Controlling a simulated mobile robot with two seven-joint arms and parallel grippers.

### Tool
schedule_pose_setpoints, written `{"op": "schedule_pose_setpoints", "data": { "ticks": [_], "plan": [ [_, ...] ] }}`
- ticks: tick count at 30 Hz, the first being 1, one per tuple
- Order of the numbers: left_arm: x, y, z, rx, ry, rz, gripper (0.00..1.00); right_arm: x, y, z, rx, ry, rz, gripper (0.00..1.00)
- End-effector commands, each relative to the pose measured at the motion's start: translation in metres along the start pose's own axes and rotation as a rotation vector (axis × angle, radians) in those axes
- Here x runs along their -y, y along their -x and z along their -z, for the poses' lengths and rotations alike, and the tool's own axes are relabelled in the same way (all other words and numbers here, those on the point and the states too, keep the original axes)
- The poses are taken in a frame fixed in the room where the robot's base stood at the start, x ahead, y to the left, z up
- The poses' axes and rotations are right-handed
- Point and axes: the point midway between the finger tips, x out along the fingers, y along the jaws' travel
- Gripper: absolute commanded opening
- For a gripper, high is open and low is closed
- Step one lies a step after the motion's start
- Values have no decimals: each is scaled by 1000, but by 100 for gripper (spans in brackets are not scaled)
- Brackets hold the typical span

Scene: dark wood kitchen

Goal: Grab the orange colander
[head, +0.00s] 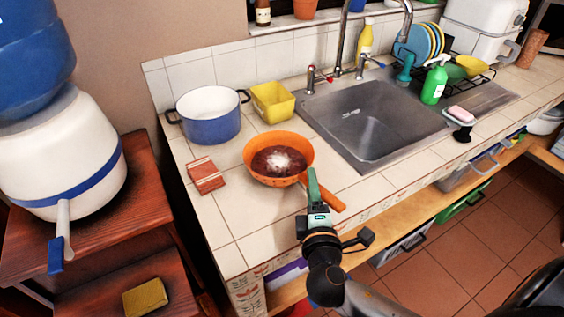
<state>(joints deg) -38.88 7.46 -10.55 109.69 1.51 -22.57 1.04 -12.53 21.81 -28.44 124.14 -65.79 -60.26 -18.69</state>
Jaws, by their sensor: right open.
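The orange colander (251,152) is a round, pan-like vessel with a dark reddish inside and a bright white patch in it. It stands on the tiled counter left of the sink. Its orange handle (334,201) points toward the lower right. My right gripper (313,182) is open at the colander's near right rim, close to where the handle starts. The gripper hides part of the rim and handle, and I cannot tell whether it touches them. My left gripper is not in view.
A blue pot (210,122) and a yellow container (272,103) stand behind the colander. A red patterned block (205,175) lies to its left. The metal sink (375,125) is to the right, with a green bottle (434,84) beyond. The counter's front left is clear.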

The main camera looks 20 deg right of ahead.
Motion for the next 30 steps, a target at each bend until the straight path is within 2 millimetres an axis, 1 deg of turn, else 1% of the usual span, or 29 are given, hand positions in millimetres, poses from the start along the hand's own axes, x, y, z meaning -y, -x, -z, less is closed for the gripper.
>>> {"op": "schedule_pose_setpoints", "data": {
  "ticks": [8, 22, 30],
  "plan": [
    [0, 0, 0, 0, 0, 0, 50, 0, 1, 0, 0, 1, 0, 52],
    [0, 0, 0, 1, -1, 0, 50, 0, 1, 0, 1, 0, 0, 1],
    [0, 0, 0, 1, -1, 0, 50, 0, 0, 0, 1, 0, 0, 0]
  ]
}}
